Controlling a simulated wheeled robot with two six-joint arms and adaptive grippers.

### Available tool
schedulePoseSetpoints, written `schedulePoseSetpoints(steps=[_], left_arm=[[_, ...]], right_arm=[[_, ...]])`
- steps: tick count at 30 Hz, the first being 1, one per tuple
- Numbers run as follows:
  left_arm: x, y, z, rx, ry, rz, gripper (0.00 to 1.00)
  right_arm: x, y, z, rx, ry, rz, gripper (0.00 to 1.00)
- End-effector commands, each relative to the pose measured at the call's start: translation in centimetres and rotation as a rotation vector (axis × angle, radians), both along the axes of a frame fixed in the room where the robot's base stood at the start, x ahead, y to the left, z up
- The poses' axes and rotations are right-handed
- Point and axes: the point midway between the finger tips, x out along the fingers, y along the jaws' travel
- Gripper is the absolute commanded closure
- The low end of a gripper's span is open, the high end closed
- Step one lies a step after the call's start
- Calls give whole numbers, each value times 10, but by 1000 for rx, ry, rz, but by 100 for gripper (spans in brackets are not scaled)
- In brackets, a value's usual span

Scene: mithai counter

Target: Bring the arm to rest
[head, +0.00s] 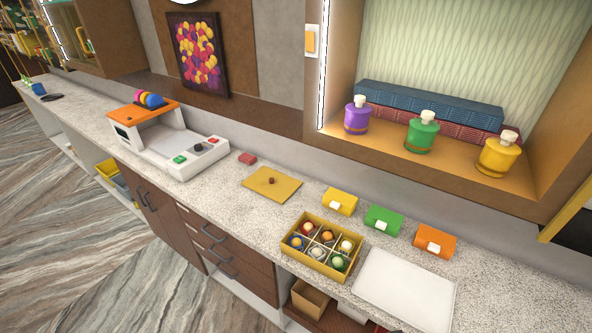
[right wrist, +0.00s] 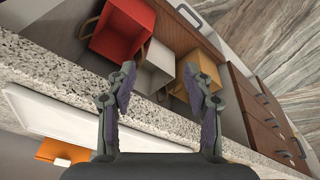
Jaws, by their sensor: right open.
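My right gripper (right wrist: 159,72) is open and empty in the right wrist view. Its two dark fingers stand apart over the counter's front edge, with the open shelf below between and beyond them. Neither gripper nor arm shows in the head view, and my left gripper is in no view. The speckled counter (head: 225,205) runs across the head view. Its front edge also shows in the right wrist view (right wrist: 75,80), beside the gripper.
A white tray (head: 405,290) lies on the counter beside a yellow compartment box (head: 308,263) of round sweets. Yellow, green and orange small boxes (head: 434,241) stand behind. Red (right wrist: 122,35), white (right wrist: 155,72) and yellow (right wrist: 205,72) bins sit below the counter.

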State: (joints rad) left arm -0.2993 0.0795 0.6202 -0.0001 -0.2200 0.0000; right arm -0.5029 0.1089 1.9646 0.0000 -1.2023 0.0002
Motion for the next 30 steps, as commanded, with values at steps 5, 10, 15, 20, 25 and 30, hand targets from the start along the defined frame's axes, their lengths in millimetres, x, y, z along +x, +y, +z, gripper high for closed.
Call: schedulePoseSetpoints(steps=[5,10,15,20,25,30], left_arm=[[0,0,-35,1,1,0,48],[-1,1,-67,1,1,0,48],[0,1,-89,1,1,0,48],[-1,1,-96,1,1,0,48],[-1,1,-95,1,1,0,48],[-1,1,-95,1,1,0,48]], right_arm=[[-29,-10,-133,2,51,-13,48],[-98,-19,-267,5,102,-28,48],[-174,-23,-345,10,140,-38,48],[-213,-23,-368,14,155,-42,48],[-221,-23,-369,13,156,-42,48],[-221,-23,-369,13,156,-42,48]])
